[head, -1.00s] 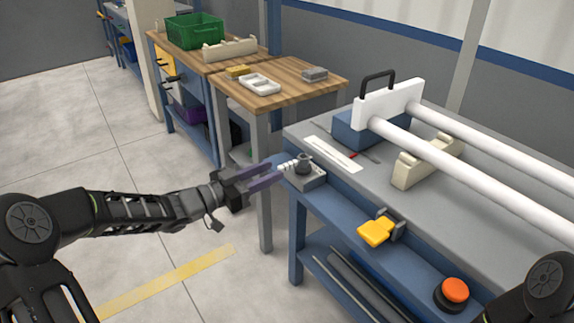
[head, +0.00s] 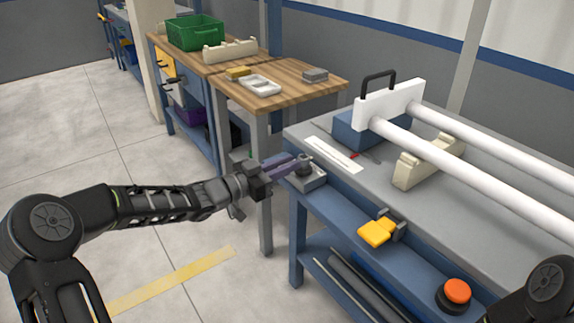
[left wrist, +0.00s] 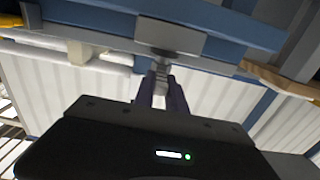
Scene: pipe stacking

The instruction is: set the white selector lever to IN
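The white selector lever shows in the left wrist view (left wrist: 161,76) as a pale ribbed bar between my left fingers. In the head view the fingers hide most of it. It belongs to a grey selector box (head: 313,183) with a dark round hub, at the near left corner of the grey-topped bench. My left gripper (head: 293,164) is at this box, its purple fingers close together around the lever. I cannot read any IN mark. My right gripper is out of view; only part of my right arm shows at lower right.
The bench front carries a yellow handle (head: 378,232) and an orange button (head: 456,291). White pipes (head: 455,163) and a cream cradle (head: 428,162) lie on the bench (head: 345,200). A wooden table (head: 300,93) stands behind. Floor to the left is clear.

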